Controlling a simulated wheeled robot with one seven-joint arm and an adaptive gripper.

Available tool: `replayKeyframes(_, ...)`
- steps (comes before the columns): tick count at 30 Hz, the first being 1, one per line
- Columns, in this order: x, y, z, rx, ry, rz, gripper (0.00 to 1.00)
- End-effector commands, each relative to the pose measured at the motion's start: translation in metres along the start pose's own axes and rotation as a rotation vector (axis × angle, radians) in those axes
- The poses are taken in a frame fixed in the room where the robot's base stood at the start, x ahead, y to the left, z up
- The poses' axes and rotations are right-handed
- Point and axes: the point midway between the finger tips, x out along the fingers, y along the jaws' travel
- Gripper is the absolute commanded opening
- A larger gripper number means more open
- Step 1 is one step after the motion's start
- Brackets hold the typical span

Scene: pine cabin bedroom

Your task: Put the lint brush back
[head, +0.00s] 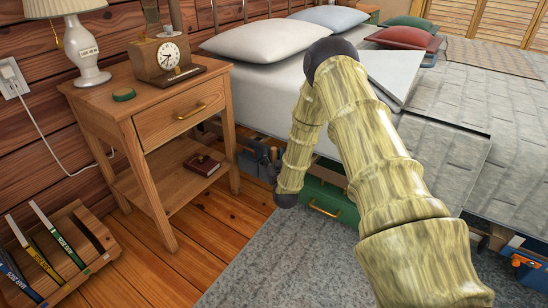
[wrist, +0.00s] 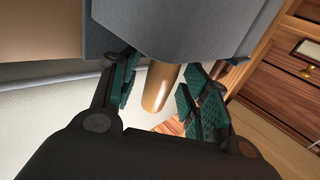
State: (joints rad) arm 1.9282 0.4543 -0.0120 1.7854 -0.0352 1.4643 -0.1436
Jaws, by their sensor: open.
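A rounded tan wooden handle (wrist: 155,98), which looks like the lint brush's, points toward me in the wrist view. It emerges below a large grey block-like shape (wrist: 175,30); I cannot tell whether that is part of the brush or something else. My gripper (wrist: 163,88) is open, with teal-padded fingers on either side of the handle and visible space around it. In the head view my gripper (head: 262,163) is low between the nightstand and the bed, partly hidden by my arm. The brush cannot be made out there.
The nightstand (head: 150,97) holds a lamp (head: 85,45), a clock (head: 168,55) and a green round item (head: 124,94). A dark red book (head: 202,164) lies on its lower shelf. A green case (head: 325,199) is under the bed (head: 265,90). A book rack (head: 75,235) stands front left.

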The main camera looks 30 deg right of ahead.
Motion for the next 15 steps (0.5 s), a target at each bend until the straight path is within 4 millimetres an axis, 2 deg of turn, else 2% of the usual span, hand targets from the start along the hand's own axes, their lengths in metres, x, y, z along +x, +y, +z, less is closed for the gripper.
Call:
replayKeyframes(5, -0.016, 0.000, -0.004, -0.001, -0.002, 0.000, 0.46)
replayKeyframes(15, -0.077, 0.000, -0.004, 0.000, -0.004, 0.000, 0.46)
